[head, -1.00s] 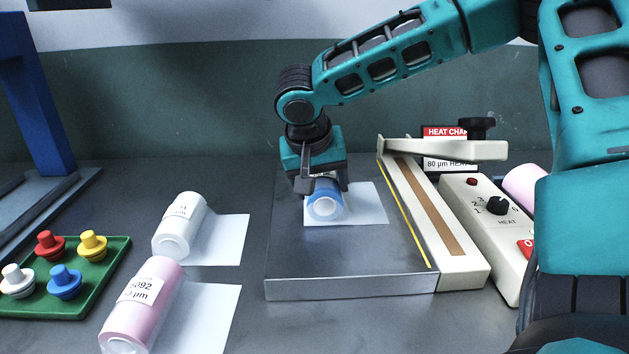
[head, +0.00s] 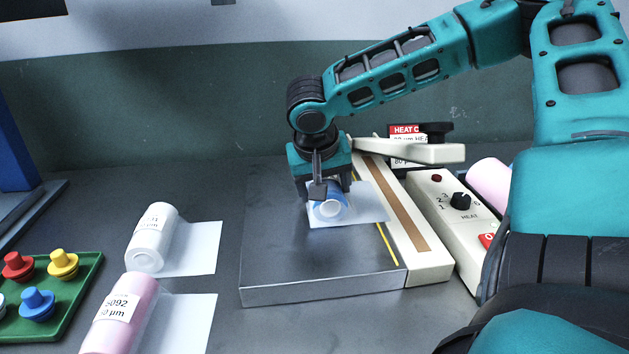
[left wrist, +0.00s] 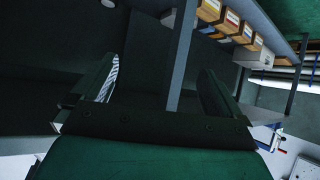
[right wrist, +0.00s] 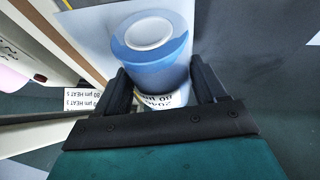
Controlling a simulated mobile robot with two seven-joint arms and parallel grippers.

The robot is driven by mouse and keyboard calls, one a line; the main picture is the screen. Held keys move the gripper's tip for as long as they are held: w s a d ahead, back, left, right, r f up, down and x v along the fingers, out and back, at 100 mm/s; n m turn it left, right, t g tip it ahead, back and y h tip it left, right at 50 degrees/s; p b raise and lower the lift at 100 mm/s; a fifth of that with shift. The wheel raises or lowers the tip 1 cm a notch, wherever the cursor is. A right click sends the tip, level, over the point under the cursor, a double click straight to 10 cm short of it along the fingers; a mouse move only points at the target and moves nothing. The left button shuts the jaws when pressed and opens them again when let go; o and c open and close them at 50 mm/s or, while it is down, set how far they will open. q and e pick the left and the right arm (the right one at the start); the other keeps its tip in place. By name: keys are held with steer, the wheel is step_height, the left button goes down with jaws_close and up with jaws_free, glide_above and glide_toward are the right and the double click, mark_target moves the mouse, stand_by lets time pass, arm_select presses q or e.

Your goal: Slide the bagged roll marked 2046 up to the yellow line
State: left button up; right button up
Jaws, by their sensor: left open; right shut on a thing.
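The blue bagged roll (head: 329,206) lies on the grey metal plate (head: 290,255), its clear bag sheet (head: 368,206) spread to the right. The sheet overlaps the yellow line (head: 389,245), which shows again below it, and its right edge reaches the cream sealer bar (head: 428,262). My right gripper (head: 327,190) is shut on the roll from above. The right wrist view shows the blue roll (right wrist: 150,50) between the fingers (right wrist: 160,85), its label upside down and partly hidden; I cannot read its number fully. My left gripper (left wrist: 155,88) is open and empty, away from the plate.
A white roll (head: 152,238) and a pink roll marked 5092 (head: 118,312) lie left of the plate. A green tray (head: 70,295) of coloured knobs is farther left. The heat control box (head: 450,225) and another pink roll (head: 490,182) are right of the sealer.

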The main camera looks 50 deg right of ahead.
steer(key=shift+s+d+r+p, duration=0.2)
steer(key=shift+s+d+p, duration=0.1)
steer(key=shift+d+p, duration=0.15)
steer(key=shift+s+d+p, duration=0.5)
steer(key=shift+d, duration=0.05)
steer(key=shift+s+d+p, duration=0.35)
steer(key=shift+d+p, duration=0.1)
steer(key=shift+p, duration=0.2)
steer(key=shift+s+d+p, duration=0.3)
steer(key=shift+d+p, duration=0.05)
steer(key=shift+p, duration=0.1)
steer(key=shift+s+d+f, duration=0.1)
steer(key=shift+f, duration=0.05)
arm_select(q)
steer(key=shift+s+a+r+y, duration=0.2)
steer(key=shift+s+a+r, duration=0.15)
steer(key=shift+a, duration=0.2)
steer(key=shift+s+a+r+y, duration=0.2)
steer(key=shift+a+r, duration=0.2)
steer(key=shift+a, duration=0.15)
steer(key=shift+f, duration=0.15)
arm_select(e)
steer(key=shift+w+d, duration=0.15)
steer(key=shift+w, duration=0.05)
steer(key=o, duration=1.4)
steer(key=shift+c, duration=0.2)
